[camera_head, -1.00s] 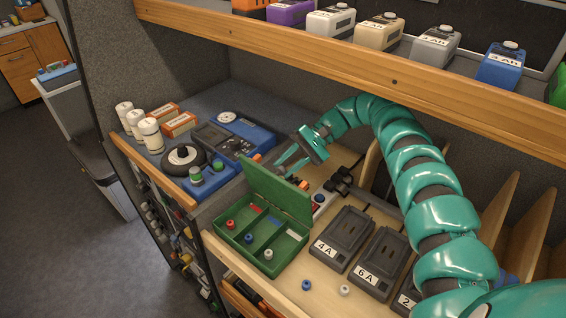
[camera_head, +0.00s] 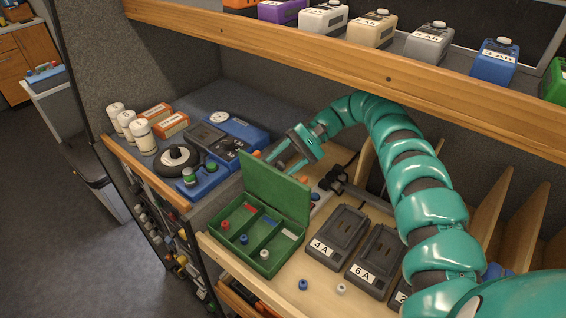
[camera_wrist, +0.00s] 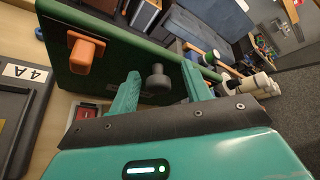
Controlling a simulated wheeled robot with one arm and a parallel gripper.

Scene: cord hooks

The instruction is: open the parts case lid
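The green parts case (camera_head: 265,272) sits on the wooden bench. Its lid (camera_head: 272,190) stands raised about upright at the back edge, and the compartments with small red, blue and white parts are exposed. My gripper (camera_head: 276,168) is behind the lid, on its outer side. In the wrist view the lid's outer face (camera_wrist: 112,62) carries an orange latch-like piece (camera_wrist: 86,54) and a dark round knob (camera_wrist: 158,82). My two fingers are spread apart on either side of the knob, with nothing clamped between them. I cannot tell whether a finger touches the lid.
Dark chargers labelled 4A (camera_head: 336,236) and 6A (camera_head: 374,262) stand right of the case. A blue cap (camera_head: 303,284) and a white cap (camera_head: 341,289) lie in front. A blue instrument (camera_head: 230,135) is left of my gripper. A wooden shelf edge (camera_head: 350,68) runs above.

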